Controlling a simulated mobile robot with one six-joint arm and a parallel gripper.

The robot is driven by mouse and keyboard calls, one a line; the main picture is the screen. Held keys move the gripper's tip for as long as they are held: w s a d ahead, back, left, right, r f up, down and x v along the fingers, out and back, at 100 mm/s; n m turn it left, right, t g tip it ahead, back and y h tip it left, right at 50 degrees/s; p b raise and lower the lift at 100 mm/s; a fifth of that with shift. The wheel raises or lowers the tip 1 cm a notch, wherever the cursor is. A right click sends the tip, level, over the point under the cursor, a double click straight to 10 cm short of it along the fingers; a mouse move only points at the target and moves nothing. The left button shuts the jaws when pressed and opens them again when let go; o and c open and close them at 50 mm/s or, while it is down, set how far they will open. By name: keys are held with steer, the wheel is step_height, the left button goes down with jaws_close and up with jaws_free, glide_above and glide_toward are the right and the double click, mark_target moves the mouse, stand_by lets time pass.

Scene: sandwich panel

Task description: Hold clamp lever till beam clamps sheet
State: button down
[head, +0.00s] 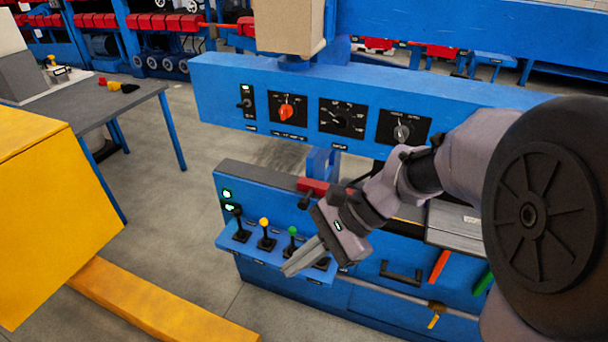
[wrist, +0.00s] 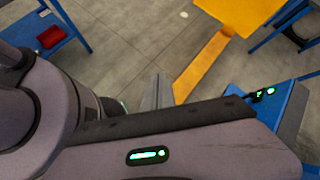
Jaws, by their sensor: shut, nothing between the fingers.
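The lever shelf (head: 250,254) on the blue machine carries a row of small levers: a black-knobbed lever (head: 239,224), a yellow-knobbed lever (head: 265,232) and a green-knobbed lever (head: 292,240). Another dark lever base (head: 323,263) shows at the right end, partly hidden by my gripper. I cannot tell which one is the clamp lever. My gripper (head: 287,269) is shut and empty, its fingers pointing down-left across the shelf's right part. Whether it touches a lever is unclear. The fingers also show in the wrist view (wrist: 157,92). The sheet and its clamping are not clearly visible.
A blue panel with dials (head: 343,120) spans above the levers. A yellow block (head: 50,190) and yellow floor bar (head: 165,305) stand at left. A grey table (head: 85,110) is behind them. Red and green handles (head: 439,266) hang right of my gripper.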

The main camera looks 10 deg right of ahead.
steer(key=w+d+f+m+t+y, duration=0.2)
steer(key=w+f+m+t+y, duration=0.15)
steer(key=w+f+m, duration=0.5)
steer(key=w+d+f+m+t+y, duration=0.3)
steer(key=w+f+m+y, duration=0.2)
steer(key=w+f+m, duration=0.3)
steer(key=d+f+m+t+h, duration=0.2)
steer(key=d+f+m+t, duration=0.1)
steer(key=f, duration=0.4)
steer(key=s+d+f+m+t+h, duration=0.1)
steer(key=d+f+m+t+h, duration=0.2)
steer(key=f+m+t, duration=0.2)
steer(key=s+d+f+m+t+h, duration=0.1)
steer(key=d+f+m+t+h, duration=0.2)
steer(key=f, duration=0.8)
steer(key=m+t, duration=0.2)
steer(key=m, duration=0.2)
steer(key=shift+s+d, duration=0.15)
steer(key=shift+d, duration=0.25)
steer(key=shift+f, duration=0.1)
steer(key=w+d+r+b+x, duration=0.1)
steer(key=b+x, duration=0.4)
steer(key=x, duration=0.8)
steer(key=shift+d, duration=0.65)
